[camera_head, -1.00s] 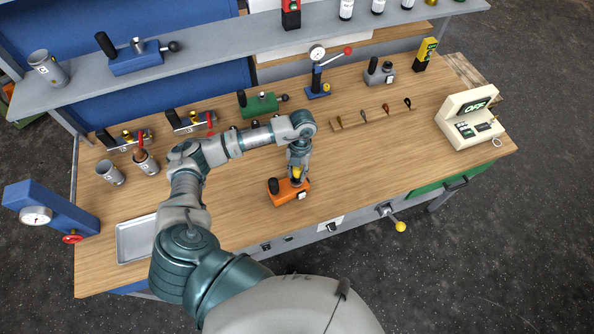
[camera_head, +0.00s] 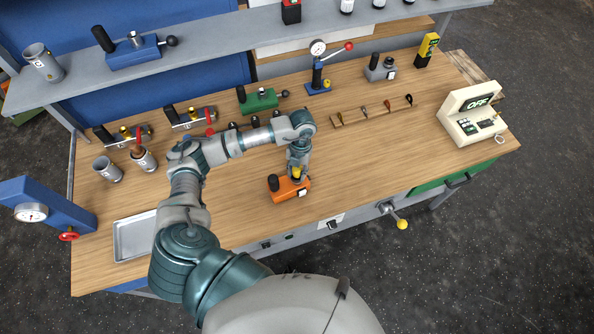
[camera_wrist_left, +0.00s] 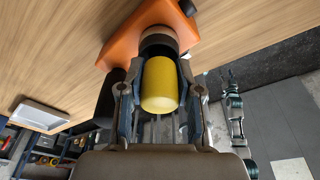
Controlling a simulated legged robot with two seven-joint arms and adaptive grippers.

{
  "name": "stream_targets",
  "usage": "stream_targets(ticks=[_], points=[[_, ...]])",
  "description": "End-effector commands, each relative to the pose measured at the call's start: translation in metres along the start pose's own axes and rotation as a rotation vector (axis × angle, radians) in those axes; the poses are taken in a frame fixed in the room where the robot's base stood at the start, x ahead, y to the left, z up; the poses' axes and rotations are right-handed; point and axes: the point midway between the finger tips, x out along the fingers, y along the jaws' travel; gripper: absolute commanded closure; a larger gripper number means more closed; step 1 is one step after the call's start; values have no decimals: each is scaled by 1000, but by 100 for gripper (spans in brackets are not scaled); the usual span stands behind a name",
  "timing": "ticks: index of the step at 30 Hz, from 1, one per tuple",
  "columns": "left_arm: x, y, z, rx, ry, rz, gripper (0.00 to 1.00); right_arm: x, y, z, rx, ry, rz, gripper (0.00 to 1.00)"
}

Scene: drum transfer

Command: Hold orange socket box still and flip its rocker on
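The orange socket box (camera_head: 289,190) stands on the wooden bench near its front edge. It has a black upright grip (camera_head: 273,183) at its left and a small white-marked part (camera_head: 302,193) at its right front. I cannot read the rocker's position. My left gripper (camera_head: 297,175) is over the box from above. In the left wrist view, my left gripper (camera_wrist_left: 160,90) has its fingers on both sides of the box's yellow cylinder (camera_wrist_left: 160,85), seemingly touching it. The orange body (camera_wrist_left: 120,45) lies beyond. A grey and teal arm at the right seems to be my right arm (camera_wrist_left: 235,115); its fingers are too small to judge.
A tool strip (camera_head: 375,111), a green device (camera_head: 260,101) and a blue lever press (camera_head: 318,80) stand behind. A cream OFF display unit (camera_head: 470,118) is at the right, a metal tray (camera_head: 133,238) at the left. Bare bench lies right of the box.

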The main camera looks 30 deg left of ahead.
Motion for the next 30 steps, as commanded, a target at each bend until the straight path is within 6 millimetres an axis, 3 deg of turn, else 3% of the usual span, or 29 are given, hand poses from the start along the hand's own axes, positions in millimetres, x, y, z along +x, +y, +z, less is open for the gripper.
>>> stream_targets(ticks=[1, 3, 14, 30], points=[[0, 0, 0, 0, 0, 0, 49, 0, 0, 0, 0, 0, 1, 48], [0, 0, 0, 0, 0, 0, 39, 0, 1, 0, -1, 0, 1, 48], [-7, 0, 0, 0, 0, 0, 39, -1, 4, 1, -3, 0, 5, 48], [-109, 0, 2, 1, -1, -2, 39, -1, 2, 1, -1, 0, 2, 48]])
